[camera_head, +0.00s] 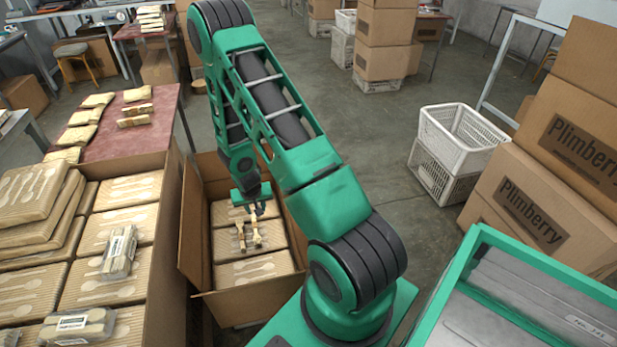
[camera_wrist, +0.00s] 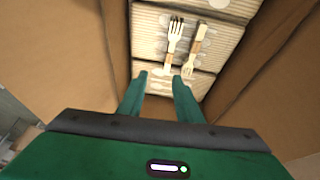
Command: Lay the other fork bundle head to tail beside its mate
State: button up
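Two pale wooden fork bundles lie side by side on the packed boxes inside an open carton (camera_head: 190,225). In the wrist view the left bundle (camera_wrist: 174,42) has its tines at the top, and the right bundle (camera_wrist: 197,45) has its tines at the bottom, so they lie head to tail. Both carry a brown band, and a narrow gap shows between them. My gripper (camera_wrist: 160,76) is open and empty, with its fingertips near the lower ends of the bundles. In the head view my gripper (camera_head: 254,208) is over the carton, partly covering the bundles.
The carton's walls rise around my gripper. A larger carton of spoon-printed packs (camera_head: 120,192) and wrapped bundles (camera_head: 119,252) stands at left. A red-topped table (camera_head: 105,140) is behind it.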

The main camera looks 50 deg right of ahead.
jog(key=s+d+r+g, duration=0.1)
jog(key=s+r, duration=0.4)
jog(key=r, duration=0.7)
jog(key=s+d+r+g, duration=0.15)
jog(key=s+r, duration=0.35)
jog(key=r, duration=0.8)
jog(key=s+a+r+y, duration=0.1)
jog(key=s+a+r, duration=0.3)
jog(key=s+r, duration=0.3)
jog(key=s+a+r+y, duration=0.2)
jog(key=s+r, duration=0.5)
jog(key=s, duration=0.8)
jog(key=shift+s+a+g, duration=0.25)
jog(key=shift+a+g, duration=0.1)
jog(key=shift+a, duration=0.55)
jog(key=shift+r, duration=0.1)
jog(key=shift+w+f, duration=0.25)
jog(key=shift+w, duration=0.35)
